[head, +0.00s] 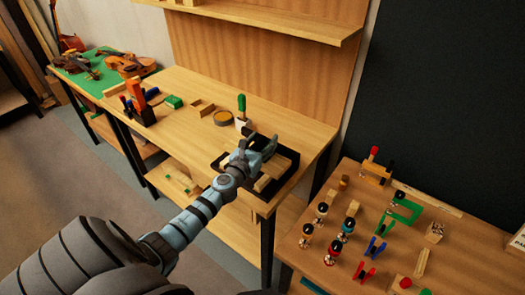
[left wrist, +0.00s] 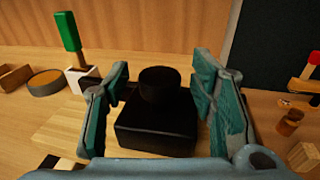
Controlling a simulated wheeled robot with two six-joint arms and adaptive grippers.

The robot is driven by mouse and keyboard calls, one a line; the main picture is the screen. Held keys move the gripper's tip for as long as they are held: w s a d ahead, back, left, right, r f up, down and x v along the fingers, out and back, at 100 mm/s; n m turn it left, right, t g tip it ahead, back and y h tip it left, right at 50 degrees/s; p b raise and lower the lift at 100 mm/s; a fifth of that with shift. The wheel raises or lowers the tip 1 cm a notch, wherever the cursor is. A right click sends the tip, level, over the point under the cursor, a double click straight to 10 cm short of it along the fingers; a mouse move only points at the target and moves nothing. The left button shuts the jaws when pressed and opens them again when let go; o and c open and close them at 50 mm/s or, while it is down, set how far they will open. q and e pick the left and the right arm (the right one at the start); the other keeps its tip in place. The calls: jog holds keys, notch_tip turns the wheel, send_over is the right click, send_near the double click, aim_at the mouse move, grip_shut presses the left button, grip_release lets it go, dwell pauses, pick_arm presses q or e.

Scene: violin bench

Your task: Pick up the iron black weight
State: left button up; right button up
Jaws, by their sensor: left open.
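The iron black weight (left wrist: 155,125) is a dark block with a round knob on top, in the middle of the left wrist view. My left gripper (left wrist: 165,92) is open, with one finger on each side of the weight. I cannot tell whether either finger touches it. In the head view my left gripper (head: 262,146) is over the right part of the bench, by a dark tray (head: 291,160). There the gripper mostly hides the weight. My right gripper is in neither view.
A green-handled tool (head: 241,104) in a pale block and a round tin (head: 223,118) stand behind the gripper. The wooden bench (head: 185,85) has free room left of the tray. A lower table (head: 345,275) at right holds several clamps and small parts.

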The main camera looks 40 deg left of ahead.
pick_arm(q)
jog(key=shift+s, duration=0.1)
grip_shut()
jog(key=shift+r, duration=0.15)
